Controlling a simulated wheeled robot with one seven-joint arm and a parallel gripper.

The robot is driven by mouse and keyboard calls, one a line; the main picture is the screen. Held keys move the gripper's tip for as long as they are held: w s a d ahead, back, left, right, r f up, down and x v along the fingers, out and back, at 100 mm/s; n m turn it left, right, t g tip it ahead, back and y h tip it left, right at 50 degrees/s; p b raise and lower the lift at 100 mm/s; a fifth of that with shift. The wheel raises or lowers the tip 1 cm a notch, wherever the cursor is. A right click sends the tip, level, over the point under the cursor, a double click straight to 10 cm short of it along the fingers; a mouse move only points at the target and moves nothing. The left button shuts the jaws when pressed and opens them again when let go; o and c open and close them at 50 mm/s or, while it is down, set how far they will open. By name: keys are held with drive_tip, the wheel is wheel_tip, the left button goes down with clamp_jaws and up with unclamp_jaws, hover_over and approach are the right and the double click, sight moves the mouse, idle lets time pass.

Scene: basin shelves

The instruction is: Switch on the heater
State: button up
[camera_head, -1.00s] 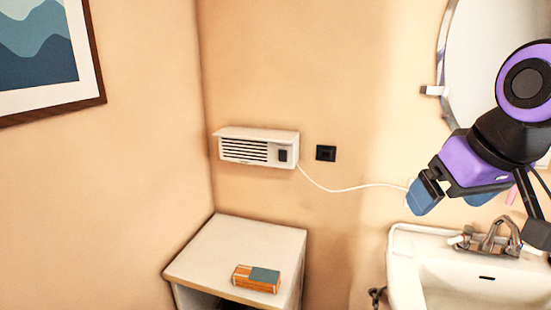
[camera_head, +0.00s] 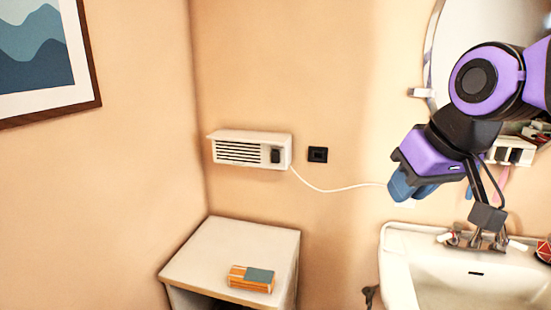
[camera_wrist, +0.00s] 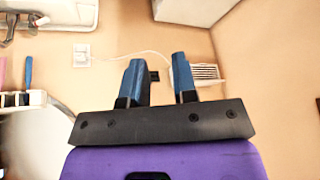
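The heater (camera_head: 236,150) is a white box with dark horizontal slats, fixed to the wall left of centre in the head view. A dark switch (camera_head: 275,156) sits at the right end of its front; its on or off position is not clear. The heater also shows right of the fingers in the upside-down wrist view (camera_wrist: 208,73). My gripper (camera_head: 409,191) has blue fingers and hangs in the air, well right of the heater and touching nothing visible. In the wrist view my gripper (camera_wrist: 158,62) has a clear, empty gap between its fingers.
A white cord (camera_head: 335,189) runs from the heater toward a white wall plate (camera_wrist: 82,55). A black wall plate (camera_head: 318,154) is right of the heater. Below are a cabinet (camera_head: 205,250) with an orange-and-teal box (camera_head: 251,279) and a sink (camera_head: 400,265). Air before the heater looks clear.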

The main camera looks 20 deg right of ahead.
drive_tip(key=shift+m+t+y, duration=0.3)
drive_tip(key=shift+m+y, duration=0.1)
drive_tip(key=shift+y, duration=0.5)
drive_tip(key=w, duration=0.3)
drive_tip(key=w+a, duration=0.1)
drive_tip(key=w, duration=0.2)
drive_tip(key=w+a+f, duration=0.1)
drive_tip(key=w, duration=0.2)
clamp_jaws()
drive_tip(key=w+a+f+m+t+h, duration=0.25)
drive_tip(key=w+f, duration=0.35)
drive_tip(key=w, duration=0.4)
drive_tip(key=w+a+f+m+t+h, duration=0.1)
drive_tip(key=w+a+f+t+h, duration=0.15)
drive_tip(key=w+f, duration=0.55)
drive_tip(key=w+a+f+m+t+h, duration=0.1)
drive_tip(key=w+a+f+m+h, duration=0.15)
drive_tip(key=w, duration=0.95)
drive_tip(key=shift+w+a+r+n+t+h, duration=0.1)
drive_tip(key=shift+a+r+n+t+h, duration=0.1)
drive_tip(key=shift+a+t+h, duration=0.6)
drive_tip(key=shift+w+a+r+n+t+h, duration=0.15)
drive_tip(key=shift+a+r+t+h, duration=0.1)
drive_tip(key=shift+a+t+h, duration=0.55)
drive_tip(key=shift+a+r+n+t+h, duration=0.15)
drive_tip(key=shift+a+r+t+h, duration=0.05)
drive_tip(key=shift+a+t+h, duration=0.65)
drive_tip(key=shift+d, duration=0.15)
